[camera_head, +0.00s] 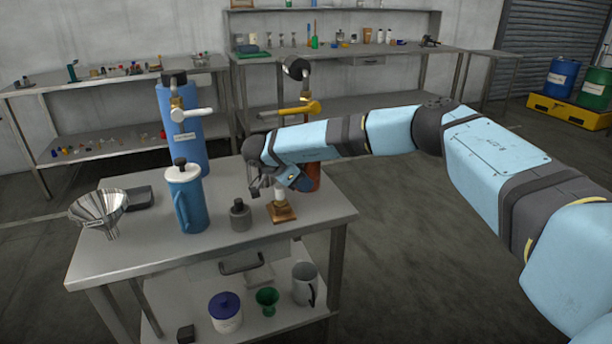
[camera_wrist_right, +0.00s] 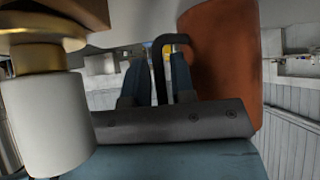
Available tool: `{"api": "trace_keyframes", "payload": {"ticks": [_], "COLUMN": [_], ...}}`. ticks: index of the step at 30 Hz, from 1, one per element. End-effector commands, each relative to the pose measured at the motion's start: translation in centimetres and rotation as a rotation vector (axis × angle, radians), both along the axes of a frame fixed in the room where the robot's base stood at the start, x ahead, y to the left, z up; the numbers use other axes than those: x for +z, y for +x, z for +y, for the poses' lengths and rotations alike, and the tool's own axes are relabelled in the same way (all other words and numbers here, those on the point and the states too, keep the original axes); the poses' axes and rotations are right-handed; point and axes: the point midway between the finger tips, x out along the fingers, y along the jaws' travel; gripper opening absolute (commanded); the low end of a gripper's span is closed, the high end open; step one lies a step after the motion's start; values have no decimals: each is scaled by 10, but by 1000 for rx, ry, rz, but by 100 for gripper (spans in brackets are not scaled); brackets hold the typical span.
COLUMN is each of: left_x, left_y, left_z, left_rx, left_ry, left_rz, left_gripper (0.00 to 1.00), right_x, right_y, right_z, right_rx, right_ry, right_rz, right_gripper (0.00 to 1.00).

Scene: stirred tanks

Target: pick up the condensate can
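No label I can read marks the condensate can. The closest match is a blue can (camera_head: 189,207) with a side handle, a pale top and a black knob, upright on the steel table. My right gripper (camera_head: 268,186) is apart from it, to its right, low over the table's right part beside a white-handled piece on a brown base (camera_head: 282,213). In the right wrist view the fingers (camera_wrist_right: 157,78) stand apart with a gap between them. I see no object clearly held. My left gripper is not in view.
A rust-brown tank (camera_wrist_right: 225,65) stands close to my right gripper. A grey bottle (camera_head: 240,216) and a steel funnel (camera_head: 99,210) are on the table. A tall blue tank (camera_head: 181,130) stands behind the can. The lower shelf holds a mug (camera_head: 304,284) and a blue-lidded jar (camera_head: 225,313).

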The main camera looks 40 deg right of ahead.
Motion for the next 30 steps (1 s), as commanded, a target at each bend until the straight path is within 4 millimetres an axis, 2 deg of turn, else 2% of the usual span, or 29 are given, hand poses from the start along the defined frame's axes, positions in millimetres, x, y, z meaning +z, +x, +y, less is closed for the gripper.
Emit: {"api": "trace_keyframes", "payload": {"ticks": [2,5,9,23,30], "left_x": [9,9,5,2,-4], "left_y": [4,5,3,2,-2], "left_z": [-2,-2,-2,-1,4], "left_rx": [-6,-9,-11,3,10], "left_ry": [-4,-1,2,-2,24], "left_rz": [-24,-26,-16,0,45], "left_gripper": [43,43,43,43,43], "right_x": [0,0,0,4,27], "right_y": [0,0,0,1,1], "right_z": [0,0,0,0,0], "right_rx": [1,1,1,1,0], "right_ry": [0,0,0,0,0], "right_rz": [0,0,0,-2,-3], "right_gripper": [23,23,0,0,0]}}
